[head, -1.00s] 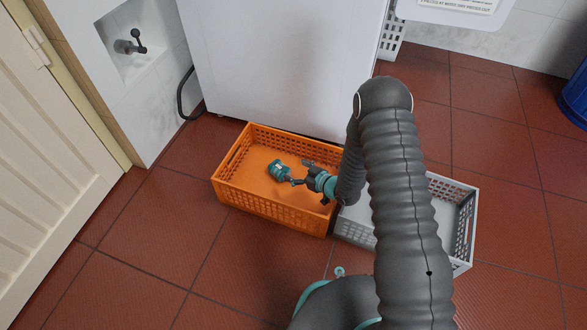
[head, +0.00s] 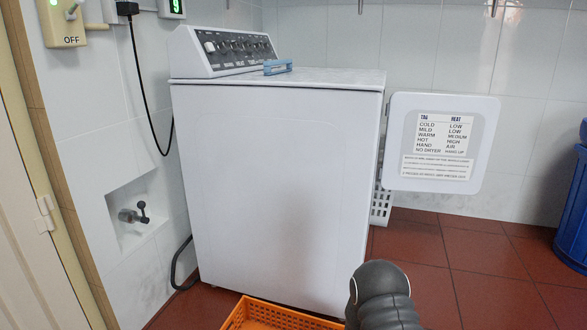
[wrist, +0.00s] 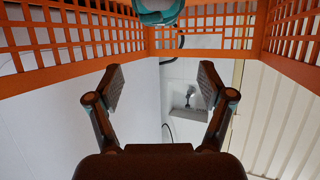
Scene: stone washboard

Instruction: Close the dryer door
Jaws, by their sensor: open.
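The white dryer (head: 275,185) stands against the tiled wall in the head view. Its white door (head: 485,155) is swung open to the right, and a printed label faces me. My gripper (wrist: 163,88) shows in the wrist view with its two dark fingers spread wide and nothing between them. In the head view only part of my arm shows at the bottom, in front of the dryer, and the gripper is out of frame. The door is not recognisable in the wrist view.
An orange crate (head: 240,318) lies on the floor at the dryer's front. Its lattice walls (wrist: 70,38) cross the top of the wrist view. A wall tap (head: 135,213) is at left, a blue bin (head: 575,215) at far right. Red floor (head: 475,270) is clear below the door.

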